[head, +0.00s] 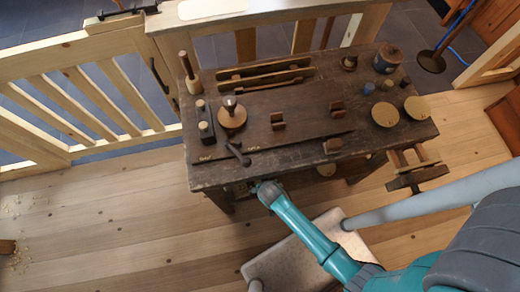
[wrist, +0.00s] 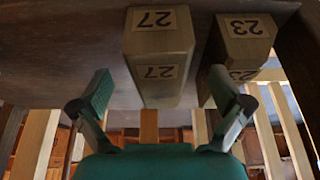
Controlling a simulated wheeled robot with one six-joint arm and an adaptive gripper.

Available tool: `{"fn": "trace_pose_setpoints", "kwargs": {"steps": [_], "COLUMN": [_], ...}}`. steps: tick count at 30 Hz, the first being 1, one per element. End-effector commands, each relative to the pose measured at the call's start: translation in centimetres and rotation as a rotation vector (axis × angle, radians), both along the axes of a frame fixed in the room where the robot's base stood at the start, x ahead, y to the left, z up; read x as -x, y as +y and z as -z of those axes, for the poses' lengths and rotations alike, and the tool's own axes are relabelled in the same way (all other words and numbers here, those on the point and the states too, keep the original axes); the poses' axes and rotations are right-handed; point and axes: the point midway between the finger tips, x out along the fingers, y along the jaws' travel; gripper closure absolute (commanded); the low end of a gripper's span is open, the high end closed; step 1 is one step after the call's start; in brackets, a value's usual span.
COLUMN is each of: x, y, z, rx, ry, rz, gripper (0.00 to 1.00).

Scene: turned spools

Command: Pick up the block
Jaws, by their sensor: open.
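In the wrist view, a brownish block (wrist: 158,55) labelled 27 on two faces lies between the lines of my two fingers, beyond their tips. A second block (wrist: 243,38) labelled 23 is beside it to the right, partly behind my right finger. My gripper (wrist: 165,98) is open and empty, with teal-padded fingers spread wide. No contact with either block shows. In the head view, my gripper (head: 266,190) is at the front edge of the dark wooden workbench (head: 290,160). I cannot tell which item there is the numbered block.
The bench holds a round wooden spool (head: 232,115), two pale discs (head: 385,115), several small brown pieces (head: 278,121) and a slotted rack (head: 265,75). A wooden railing (head: 95,90) runs behind left. A pale stool-like seat (head: 290,262) is below my arm.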

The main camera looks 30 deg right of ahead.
Motion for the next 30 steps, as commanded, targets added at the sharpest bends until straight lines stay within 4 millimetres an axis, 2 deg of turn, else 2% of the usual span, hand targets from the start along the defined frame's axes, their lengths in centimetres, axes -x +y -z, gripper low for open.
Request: {"fn": "trace_pose_setpoints", "kwargs": {"steps": [1, 4, 9, 14, 24, 30], "x": [-1.1, -2.6, -3.8, -4.2, -5.5, -5.8], "y": [-0.3, -0.7, -1.1, -1.2, -1.6, -1.6], "z": [-0.1, -0.1, 0.0, 0.5, 4.0, 4.6], "rx": [-0.001, 0.0, 0.0, 0.0, 0.001, 0.001], "ry": [-0.002, -0.002, -0.001, 0.001, 0.001, -0.001], "rz": [0.004, 0.002, 0.0, 0.0, -0.001, -0.001], "gripper": [0.0, 0.0, 0.0, 0.0, 0.0, 0.0]}}
